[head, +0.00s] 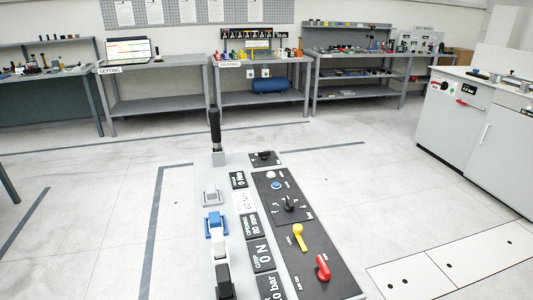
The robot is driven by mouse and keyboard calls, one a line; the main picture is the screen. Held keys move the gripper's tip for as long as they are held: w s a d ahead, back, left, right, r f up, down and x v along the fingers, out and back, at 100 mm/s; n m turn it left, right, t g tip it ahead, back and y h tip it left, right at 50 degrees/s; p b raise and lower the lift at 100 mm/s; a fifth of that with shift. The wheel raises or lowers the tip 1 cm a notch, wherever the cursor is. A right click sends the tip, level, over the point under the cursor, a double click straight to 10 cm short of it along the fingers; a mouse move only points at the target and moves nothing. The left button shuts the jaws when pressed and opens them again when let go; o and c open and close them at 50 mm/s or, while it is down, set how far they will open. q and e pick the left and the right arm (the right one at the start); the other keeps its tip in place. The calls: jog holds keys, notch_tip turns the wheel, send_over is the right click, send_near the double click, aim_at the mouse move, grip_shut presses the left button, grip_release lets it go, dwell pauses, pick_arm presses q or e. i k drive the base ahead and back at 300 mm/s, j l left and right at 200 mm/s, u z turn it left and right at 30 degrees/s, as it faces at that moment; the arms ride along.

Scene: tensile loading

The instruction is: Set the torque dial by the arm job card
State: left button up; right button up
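A control console stands in the near middle of the head view, with a dark panel (331,284) on its right side. On that panel is a black rotary knob (289,204) with a scale around it. Another small black knob (264,155) sits on a separate plate at the console's far end. I cannot read which knob is the torque dial. Several white sheets, such as this one (155,12), hang on the back wall's pegboard; their text is too small to read, so I cannot tell whether one is the arm job card. Neither gripper is in view.
The console also carries a yellow handle (298,236), a red handle (323,267), a tall black lever (215,130), a blue-topped control (215,223) and displays. Workbenches line the back; one holds a laptop (129,48). A white cabinet (455,125) stands right. Floor between is clear.

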aim_at(264, 154)
jog(key=i+l+u, duration=0.1)
jog(key=l, duration=0.25)
jog(key=i+l+u, duration=0.1)
jog(key=i+l, duration=0.15)
jog(key=l, duration=0.15)
jog(key=i+l+u, duration=0.1)
jog(key=l, duration=0.3)
jog(key=i+l+u, duration=0.1)
jog(key=l, duration=0.3)
jog(key=i+l+u, duration=0.1)
jog(key=l, duration=0.3)
jog(key=i+l+u, duration=0.1)
jog(key=l, duration=0.35)
jog(key=i, duration=0.05)
